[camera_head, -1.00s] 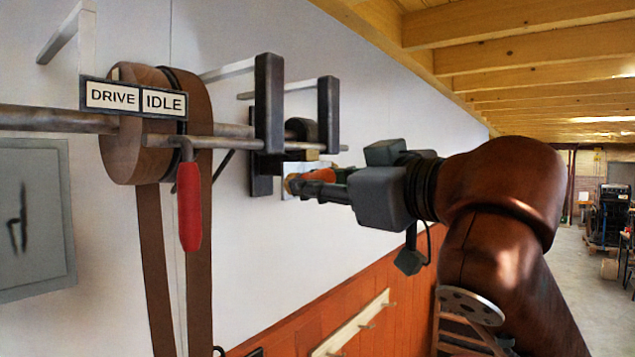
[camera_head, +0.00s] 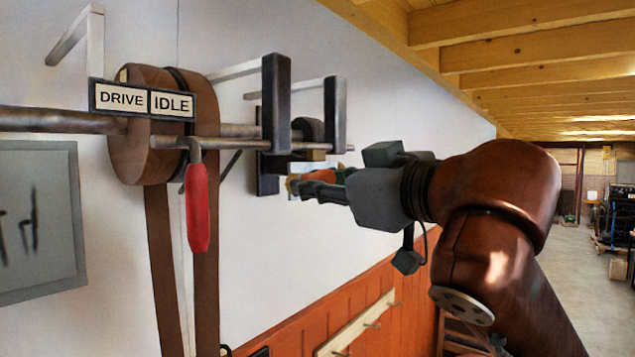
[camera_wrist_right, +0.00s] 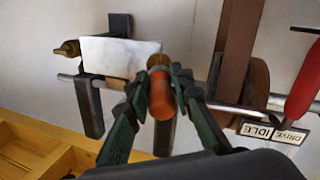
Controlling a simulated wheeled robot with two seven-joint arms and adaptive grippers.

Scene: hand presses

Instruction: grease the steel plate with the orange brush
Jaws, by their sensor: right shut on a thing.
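My right gripper (camera_wrist_right: 160,85) is shut on the orange brush (camera_wrist_right: 162,98); the brush's tan end (camera_wrist_right: 157,62) points away from my wrist. In the head view the right gripper (camera_head: 310,182) reaches left towards the shaft brackets, and the brush shows there as a small orange patch (camera_head: 331,176). The pale steel plate (camera_wrist_right: 115,54) stands at the brackets, and the brush end overlaps its edge in the wrist view. I cannot tell whether they touch. In the head view only a bit of the plate (camera_head: 299,167) shows. My left gripper is out of view.
A steel shaft (camera_head: 235,131) runs along the wall through dark brackets (camera_head: 276,105). A brown belt pulley (camera_head: 140,150), a red-handled lever (camera_head: 197,208) and a DRIVE IDLE sign (camera_head: 143,101) are on the left. Open floor (camera_head: 575,265) lies at the right.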

